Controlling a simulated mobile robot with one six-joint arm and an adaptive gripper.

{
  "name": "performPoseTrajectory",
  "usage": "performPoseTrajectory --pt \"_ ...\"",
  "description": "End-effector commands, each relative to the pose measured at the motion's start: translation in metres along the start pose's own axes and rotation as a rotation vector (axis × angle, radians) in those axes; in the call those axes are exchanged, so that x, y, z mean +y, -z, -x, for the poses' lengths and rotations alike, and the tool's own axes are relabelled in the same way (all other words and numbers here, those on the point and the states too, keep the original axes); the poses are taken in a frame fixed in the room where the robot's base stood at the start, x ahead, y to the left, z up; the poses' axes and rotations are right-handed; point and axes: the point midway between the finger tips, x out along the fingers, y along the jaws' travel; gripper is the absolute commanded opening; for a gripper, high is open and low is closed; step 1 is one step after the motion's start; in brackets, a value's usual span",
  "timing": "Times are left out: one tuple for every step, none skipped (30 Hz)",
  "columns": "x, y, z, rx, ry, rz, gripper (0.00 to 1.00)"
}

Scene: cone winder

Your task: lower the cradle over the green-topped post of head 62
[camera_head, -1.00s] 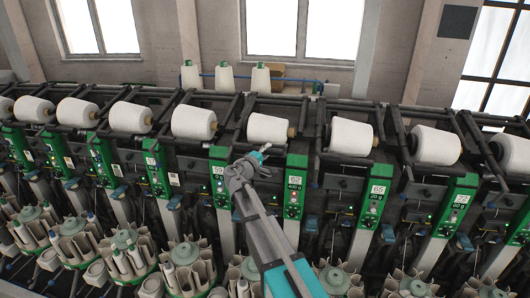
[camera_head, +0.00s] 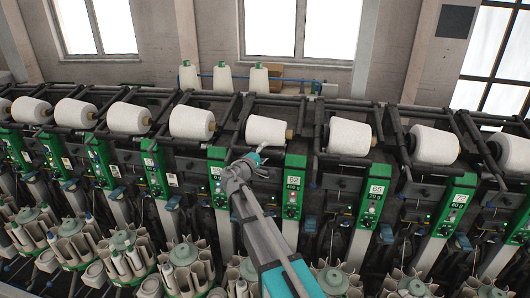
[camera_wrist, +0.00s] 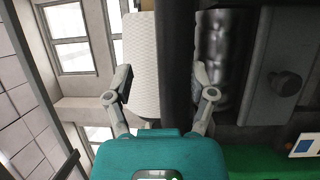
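Head 62 has a green-topped post (camera_head: 293,185) marked 62 and 400 g, right of my gripper in the head view. Its white cone (camera_head: 265,130) lies above and behind the post, held between dark cradle arms. The cone also shows in the wrist view (camera_wrist: 143,65), beside a dark bar (camera_wrist: 175,75) and a shiny dark cylinder (camera_wrist: 222,60). My gripper (camera_head: 258,154) is just below the cone, left of the post top. In the wrist view my gripper (camera_wrist: 160,85) has its fingers wide apart, with the bar between them. I cannot tell whether they touch it.
Neighbouring heads carry more white cones, such as one at left (camera_head: 192,122) and one at right (camera_head: 348,137). Green panels (camera_head: 375,195) stand along the machine front. Round bobbin magazines (camera_head: 187,262) line the bottom. Several cones (camera_head: 222,76) stand on a rear shelf.

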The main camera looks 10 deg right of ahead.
Motion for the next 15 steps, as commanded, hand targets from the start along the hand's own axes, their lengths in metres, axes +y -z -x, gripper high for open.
performPoseTrajectory --pt "-0.001 0.0 0.004 0.001 -0.001 0.001 0.69" --pt "-0.001 0.0 0.005 0.001 -0.001 0.001 0.69" --pt "-0.001 0.0 0.007 0.001 -0.001 0.001 0.69" --pt "-0.001 0.0 0.009 0.002 -0.001 0.001 0.69" --pt "-0.002 0.0 0.01 0.002 -0.001 0.001 0.69" --pt "-0.002 0.0 0.012 0.002 -0.001 0.001 0.69" --pt "-0.002 0.0 0.014 0.002 -0.001 0.001 0.69" --pt "-0.002 0.0 0.015 0.002 -0.001 0.001 0.69" --pt "-0.002 0.0 0.017 0.002 -0.001 0.001 0.69" --pt "-0.003 0.0 0.019 0.002 -0.001 0.001 0.69" --pt "-0.003 0.0 0.02 0.002 -0.001 0.001 0.69" --pt "-0.003 0.0 0.022 0.002 -0.001 0.001 0.69" --pt "-0.003 0.0 0.024 0.001 -0.001 0.001 0.69" --pt "-0.004 0.0 0.025 0.001 -0.001 0.001 0.69" --pt "-0.004 0.0 0.027 0.001 -0.001 0.001 0.69"
